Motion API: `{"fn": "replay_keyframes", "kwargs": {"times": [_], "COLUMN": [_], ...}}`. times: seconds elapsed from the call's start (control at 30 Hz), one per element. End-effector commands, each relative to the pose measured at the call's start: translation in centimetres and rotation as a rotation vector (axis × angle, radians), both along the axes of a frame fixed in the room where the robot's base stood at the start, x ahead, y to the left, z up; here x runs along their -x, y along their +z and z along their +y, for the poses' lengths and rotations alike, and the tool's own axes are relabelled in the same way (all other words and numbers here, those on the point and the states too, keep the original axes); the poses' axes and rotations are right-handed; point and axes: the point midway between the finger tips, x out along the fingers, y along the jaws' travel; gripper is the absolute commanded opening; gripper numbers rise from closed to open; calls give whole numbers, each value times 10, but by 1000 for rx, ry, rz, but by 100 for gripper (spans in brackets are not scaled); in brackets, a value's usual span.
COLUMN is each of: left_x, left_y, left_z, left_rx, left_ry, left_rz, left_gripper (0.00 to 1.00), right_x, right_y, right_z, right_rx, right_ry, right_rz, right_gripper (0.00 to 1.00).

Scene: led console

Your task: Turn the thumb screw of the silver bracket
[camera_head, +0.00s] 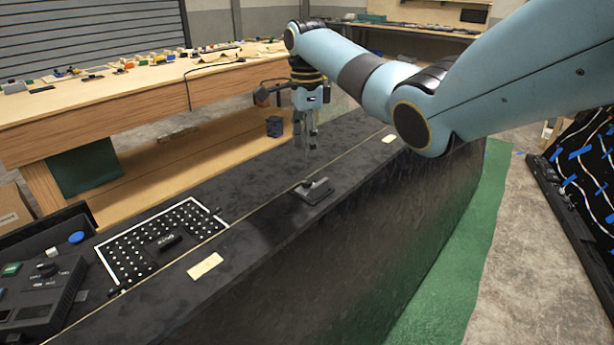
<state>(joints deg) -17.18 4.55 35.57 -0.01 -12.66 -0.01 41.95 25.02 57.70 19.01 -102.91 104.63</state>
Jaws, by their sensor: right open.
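A small dark grey bracket-like piece (315,192) sits on the black console top, right of the middle of the picture. It looks like the silver bracket; its thumb screw is too small to make out for certain, though a small knob shows at its upper left end. My right gripper (306,146) points down above the console, behind the bracket and apart from it. Its two fingers are slightly spread with nothing seen between them. My left gripper is not in view.
A control box (40,300) stands at lower left. A wooden bench (150,90) with small parts runs behind.

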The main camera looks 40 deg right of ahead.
Motion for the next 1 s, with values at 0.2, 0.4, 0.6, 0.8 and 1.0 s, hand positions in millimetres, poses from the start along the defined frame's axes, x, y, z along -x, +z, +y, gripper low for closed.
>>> {"fn": "replay_keyframes", "kwargs": {"times": [0.2,0.4,0.6,0.8,1.0], "left_x": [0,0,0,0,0], "left_y": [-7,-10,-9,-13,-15], "left_z": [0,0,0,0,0], "left_rx": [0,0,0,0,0], "left_ry": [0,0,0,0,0], "left_rz": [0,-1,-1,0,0], "left_gripper": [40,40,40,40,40], "right_x": [-1,-2,-2,-3,-3], "right_y": [8,-4,-42,-78,-95], "right_z": [-1,-3,-3,-3,-3], "right_rx": [9,11,11,12,12], "right_ry": [-366,-393,-392,-391,-390], "right_rz": [-3,-14,-12,-15,-16], "right_gripper": [48,48,48,48,48]}}
